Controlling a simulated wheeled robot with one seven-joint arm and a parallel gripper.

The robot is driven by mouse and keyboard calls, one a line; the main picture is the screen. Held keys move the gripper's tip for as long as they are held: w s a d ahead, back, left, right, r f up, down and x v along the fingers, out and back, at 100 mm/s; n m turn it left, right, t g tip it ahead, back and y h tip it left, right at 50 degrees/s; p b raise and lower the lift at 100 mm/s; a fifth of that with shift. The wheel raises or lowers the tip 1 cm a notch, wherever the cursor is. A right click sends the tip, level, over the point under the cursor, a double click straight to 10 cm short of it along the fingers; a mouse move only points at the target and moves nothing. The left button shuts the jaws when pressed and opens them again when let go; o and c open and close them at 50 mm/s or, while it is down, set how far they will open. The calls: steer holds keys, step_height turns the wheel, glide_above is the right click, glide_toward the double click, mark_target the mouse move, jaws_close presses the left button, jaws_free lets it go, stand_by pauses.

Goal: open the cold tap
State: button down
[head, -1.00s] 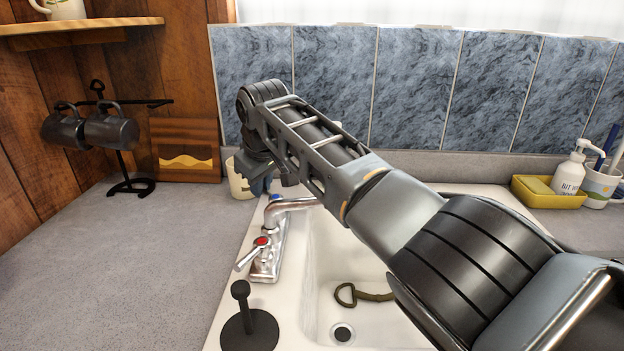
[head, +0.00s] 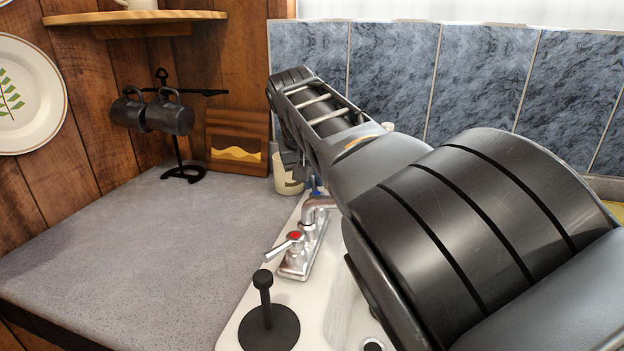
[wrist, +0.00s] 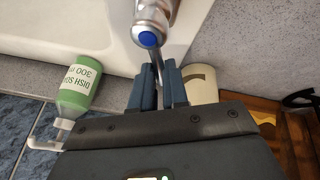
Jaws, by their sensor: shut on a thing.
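The cold tap is the handle with the blue cap (wrist: 147,39) in the wrist view. Its thin metal lever runs down from the cap between the fingers of my gripper (wrist: 159,75), which is shut on it. In the head view the blue cap (head: 317,194) only just shows at the far end of the chrome faucet (head: 300,258). My arm covers much of that area, so the grip itself is hard to see there. The red-marked hot tap handle (head: 283,245) is at the near end of the faucet.
A black stand with an upright post (head: 268,328) is near the sink's front. Black mugs (head: 170,114) hang at the back left. The left counter is clear.

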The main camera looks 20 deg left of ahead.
stand_by(0.3)
steer(key=c, duration=1.1)
jaws_free()
steer(key=shift+c, duration=0.2)
steer(key=v, duration=0.7)
steer(key=shift+s+r, duration=0.15)
steer(key=shift+r, duration=0.2)
